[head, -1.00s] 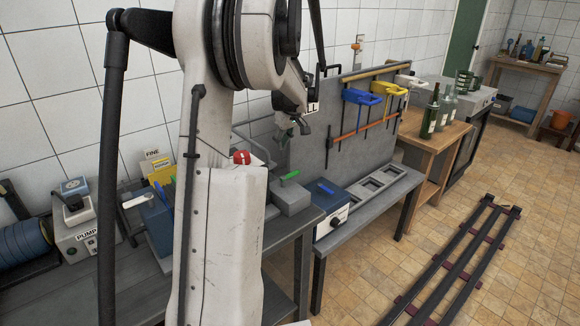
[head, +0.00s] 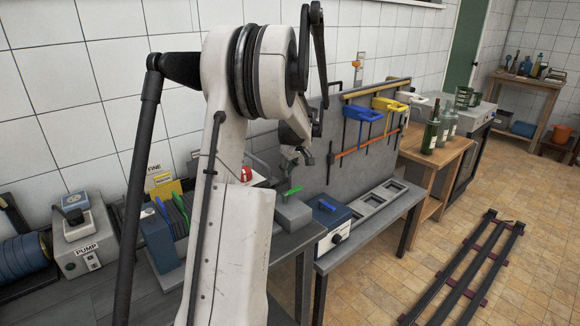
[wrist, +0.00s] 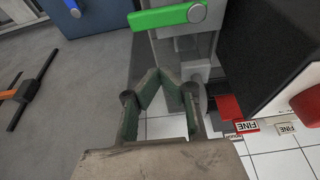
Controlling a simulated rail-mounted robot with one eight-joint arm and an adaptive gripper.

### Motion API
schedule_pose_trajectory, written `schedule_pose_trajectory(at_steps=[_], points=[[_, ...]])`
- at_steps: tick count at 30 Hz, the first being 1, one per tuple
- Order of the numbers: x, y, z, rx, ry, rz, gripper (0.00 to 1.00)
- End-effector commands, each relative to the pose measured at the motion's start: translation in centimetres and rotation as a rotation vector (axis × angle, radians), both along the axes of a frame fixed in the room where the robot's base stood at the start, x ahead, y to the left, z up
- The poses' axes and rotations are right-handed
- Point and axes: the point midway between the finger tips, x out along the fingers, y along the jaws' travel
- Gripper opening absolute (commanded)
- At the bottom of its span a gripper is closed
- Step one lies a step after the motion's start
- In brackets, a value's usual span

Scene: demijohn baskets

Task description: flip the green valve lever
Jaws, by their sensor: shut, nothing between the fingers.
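The green valve lever (head: 293,191) sits on top of a grey block (head: 292,214) at the right end of the dark workbench. In the wrist view the green lever (wrist: 160,18) lies across the top of the picture, with a round grey pivot at its right end. My gripper (head: 306,159) is above the lever in the head view, with a gap between them. In the wrist view my gripper (wrist: 168,77) points at the grey block just below the lever, apart from the lever. It is shut and empty.
A blue box (head: 333,238) with a blue lever (head: 327,205) stands right of the grey block. A red knob (head: 246,174) is to the left, partly behind my arm. A tool panel (head: 350,140) rises behind. Floor rails (head: 465,265) lie at the right.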

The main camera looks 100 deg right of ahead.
Motion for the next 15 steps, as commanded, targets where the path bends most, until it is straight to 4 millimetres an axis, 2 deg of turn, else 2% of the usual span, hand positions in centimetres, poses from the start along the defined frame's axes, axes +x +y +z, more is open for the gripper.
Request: schedule_pose_trajectory(at_steps=[7,9,15], points=[[0.6,-1.3,-4.3,-0.001,0.001,0.001,0.00],[-0.1,0.1,-3.9,0.000,0.000,-0.003,0.00],[-1.0,1.9,-3.9,0.000,0.000,-0.001,0.00]])
